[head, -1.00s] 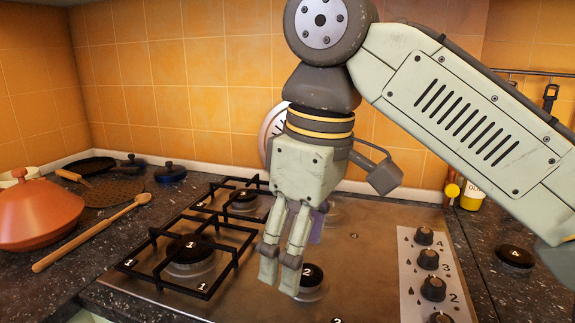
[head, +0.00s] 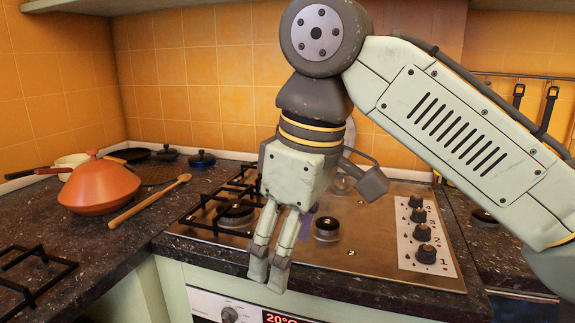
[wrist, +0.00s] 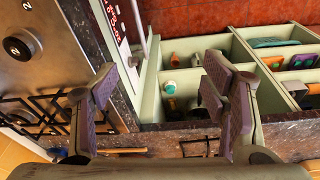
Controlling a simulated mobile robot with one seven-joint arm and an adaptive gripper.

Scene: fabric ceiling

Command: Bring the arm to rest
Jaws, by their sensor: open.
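My gripper (head: 269,270) hangs downward in the head view, in front of the hob's front edge, with my arm bent above it and reaching off to the right. In the wrist view my gripper (wrist: 165,110) has its two fingers wide apart with nothing between them. The hob (head: 380,258) lies behind it, and part of the hob (wrist: 40,75) shows at the left of the wrist view.
An orange lidded pot (head: 98,187) and a wooden spoon (head: 150,200) sit on the left counter. A pan grate (head: 30,280) is at lower left. The oven panel (head: 230,308) is below. An open drawer (wrist: 153,85) with compartments holds several items.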

